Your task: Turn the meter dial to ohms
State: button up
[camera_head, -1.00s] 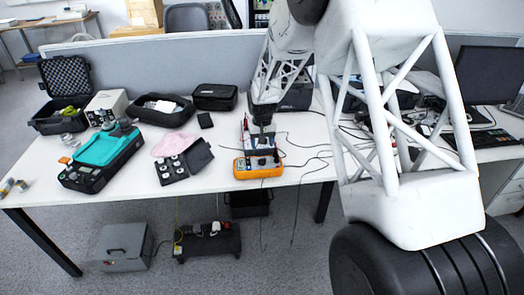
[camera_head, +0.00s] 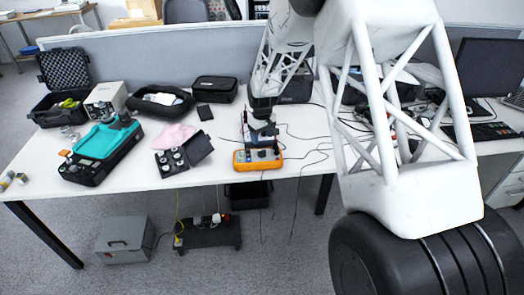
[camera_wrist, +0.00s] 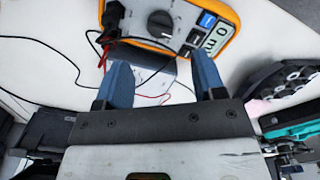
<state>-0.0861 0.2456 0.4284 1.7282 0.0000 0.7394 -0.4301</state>
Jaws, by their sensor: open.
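The orange-yellow meter (camera_head: 258,160) lies near the front edge of the white table in the head view. In the wrist view the meter (camera_wrist: 228,32) is at the top, partly cut off. Its black round dial (camera_wrist: 160,23) carries a pale mark; the blue button and a display reading like "0 m" are to its right. The finer dial markings are too small to read. My gripper (camera_wrist: 162,75) is open, its two blue fingers apart and empty. The dial lies beyond the fingertips, roughly centred between them. In the head view my gripper (camera_head: 262,132) is just behind the meter's dial face.
Red and black leads (camera_wrist: 115,25) plug into the meter, and loose cables trail across the table. A black case with round pieces (camera_head: 180,158) and a teal-topped device (camera_head: 104,142) stand left. Black boxes (camera_head: 214,89) stand behind.

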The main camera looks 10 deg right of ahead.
aim_at(262, 153)
jog(key=shift+f, duration=0.15)
jog(key=shift+f, duration=3.75)
jog(key=c, duration=0.9)
